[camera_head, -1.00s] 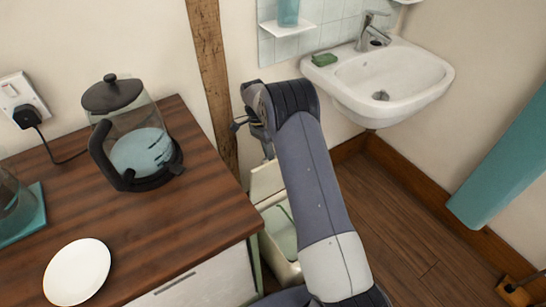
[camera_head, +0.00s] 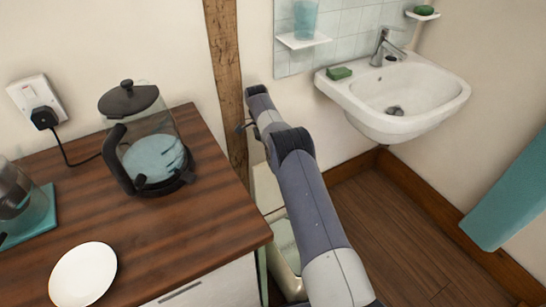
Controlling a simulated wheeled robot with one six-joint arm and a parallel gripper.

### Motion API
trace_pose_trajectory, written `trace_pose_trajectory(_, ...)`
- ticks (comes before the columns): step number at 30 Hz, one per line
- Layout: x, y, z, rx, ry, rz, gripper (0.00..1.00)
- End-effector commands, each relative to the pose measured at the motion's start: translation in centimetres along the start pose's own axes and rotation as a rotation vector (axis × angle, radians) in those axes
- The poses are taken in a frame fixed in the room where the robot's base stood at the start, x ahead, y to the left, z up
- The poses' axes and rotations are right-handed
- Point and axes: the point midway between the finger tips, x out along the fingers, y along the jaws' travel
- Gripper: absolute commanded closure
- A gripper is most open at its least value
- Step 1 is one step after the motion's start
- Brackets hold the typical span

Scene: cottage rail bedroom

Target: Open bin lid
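The cream bin (camera_head: 291,267) stands on the floor between the wooden counter and my arm, partly hidden by both. A pale upright panel (camera_head: 266,190) at its back looks like the lid standing raised against the wall side. Below it the bin's top looks open, with a pale greenish inside (camera_head: 285,238). My arm reaches over the bin from the lower right. A small dark part of my gripper (camera_head: 241,127) shows left of the wrist, by the wooden post, above the panel. The fingertips are mostly hidden, and I cannot tell whether they touch anything.
The counter (camera_head: 215,228) at left holds a glass kettle (camera_head: 148,148), a white plate (camera_head: 83,274) and a glass jug on a teal mat (camera_head: 30,222). A white sink (camera_head: 425,100) is on the wall at right. A teal cloth (camera_head: 507,195) hangs further right. Floor right of my arm is clear.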

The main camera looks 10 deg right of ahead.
Motion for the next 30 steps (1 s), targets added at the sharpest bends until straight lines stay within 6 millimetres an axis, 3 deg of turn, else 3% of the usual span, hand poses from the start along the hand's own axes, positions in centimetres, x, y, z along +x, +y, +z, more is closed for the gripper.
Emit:
trace_pose_trajectory(1,1.04,-0.24,0.05,-0.001,-0.003,0.014,1.0)
trace_pose_trajectory(14,1.02,-0.29,0.01,0.0,-0.004,0.014,1.0)
trace_pose_trajectory(15,1.02,-0.29,0.01,0.0,-0.004,0.014,0.9)
trace_pose_trajectory(22,0.67,-0.22,0.0,0.0,-0.002,0.01,0.71)
trace_pose_trajectory(30,0.4,-0.16,0.0,0.0,-0.002,0.007,0.69)
